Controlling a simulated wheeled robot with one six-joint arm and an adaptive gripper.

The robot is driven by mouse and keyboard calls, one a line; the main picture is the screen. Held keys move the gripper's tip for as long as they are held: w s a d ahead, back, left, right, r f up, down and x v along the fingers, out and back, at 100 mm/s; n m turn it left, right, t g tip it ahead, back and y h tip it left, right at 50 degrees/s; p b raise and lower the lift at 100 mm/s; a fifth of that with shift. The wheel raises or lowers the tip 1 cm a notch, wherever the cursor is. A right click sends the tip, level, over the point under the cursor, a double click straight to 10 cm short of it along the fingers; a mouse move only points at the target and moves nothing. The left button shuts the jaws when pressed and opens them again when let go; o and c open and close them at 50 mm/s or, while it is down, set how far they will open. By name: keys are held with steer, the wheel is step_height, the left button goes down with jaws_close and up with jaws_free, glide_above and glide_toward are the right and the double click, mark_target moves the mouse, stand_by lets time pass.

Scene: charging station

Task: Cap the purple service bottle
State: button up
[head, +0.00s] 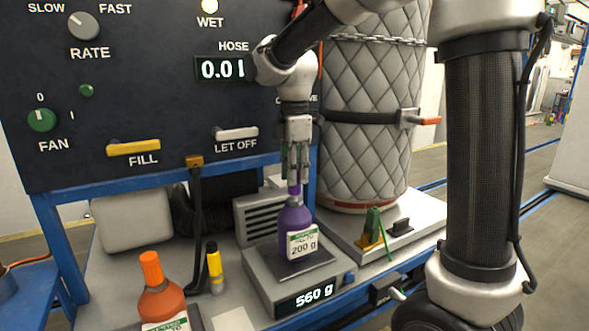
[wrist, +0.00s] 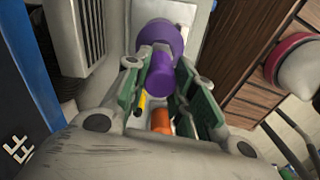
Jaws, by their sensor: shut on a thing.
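The purple service bottle (head: 293,218) stands upright on the scale, with a white and green label reading 200 g. It also shows in the wrist view (wrist: 160,34). My gripper (head: 294,180) points down directly above the bottle. Its green-padded fingers (wrist: 158,88) are shut on the purple cap (wrist: 161,76). The cap shows as a short purple piece (head: 294,189) below the fingertips, in line with the bottle's neck. I cannot tell whether it is seated on the neck or just above it.
The scale (head: 262,283) reads 560 g. An orange-capped bottle (head: 160,300) and a yellow marker-like item with a black top (head: 214,265) stand to the left. A quilted cylinder (head: 367,130) rises behind on the right. The control panel (head: 140,100) stands behind the bench.

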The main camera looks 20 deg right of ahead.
steer(key=shift+f, duration=0.85)
steer(key=o, duration=0.9)
steer(key=shift+o, duration=0.2)
step_height(320, 180, up, 12)
